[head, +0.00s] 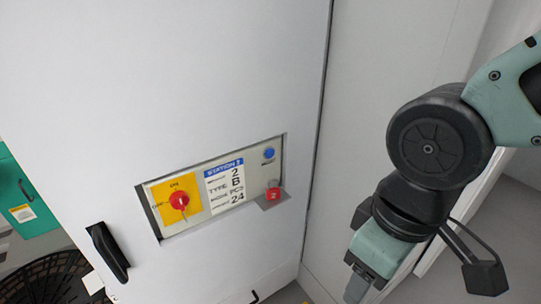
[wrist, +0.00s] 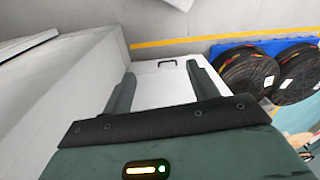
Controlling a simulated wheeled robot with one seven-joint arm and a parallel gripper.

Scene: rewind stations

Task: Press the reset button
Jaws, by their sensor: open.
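The control panel (head: 216,182) is set in a white cabinet door in the head view. It bears a blue round button (head: 269,153) at its upper right, a red knob-like part (head: 274,193) on a small grey bracket below it, and a red rotary switch (head: 179,200) on a yellow plate at the left. I see no readable reset label. My gripper (head: 358,288) is low and right of the panel, well apart from it, pointing down. In the wrist view my gripper (wrist: 160,78) is open, with nothing held between its fingers; the panel is not in this view.
A black door handle (head: 108,251) juts out at the lower left. A green cabinet (head: 22,200) stands far left. In the wrist view, dark reels (wrist: 247,74) lie by a blue surface at the right.

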